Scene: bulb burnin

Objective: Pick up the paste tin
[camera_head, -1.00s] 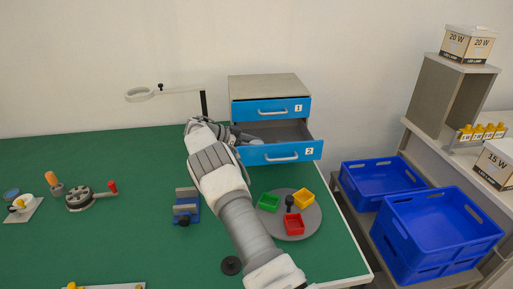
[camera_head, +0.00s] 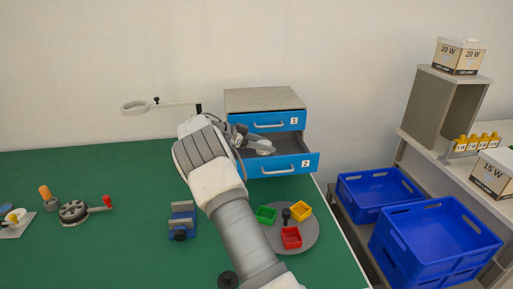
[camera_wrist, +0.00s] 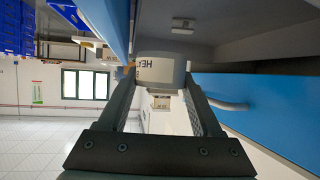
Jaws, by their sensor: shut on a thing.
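The paste tin (camera_wrist: 162,68) is a pale grey round tin with dark lettering, partly readable as "HEA", between my fingertips in the wrist view. My gripper (camera_wrist: 163,84) is shut on it. In the head view my gripper (camera_head: 250,144) is at the open drawer 2 (camera_head: 284,165), with the light-coloured tin (camera_head: 264,152) at its tip. The tin is over or just inside the drawer opening; its exact height is unclear. My arm hides part of the drawer's left side.
Drawer 1 (camera_head: 270,122) is closed above, in the grey cabinet (camera_head: 262,99). A magnifier (camera_head: 138,107) stands left of it. A blue vise (camera_head: 182,220) and a round grey tray (camera_head: 309,237) with coloured bins are in front. Blue crates (camera_head: 430,240) stand right of the table.

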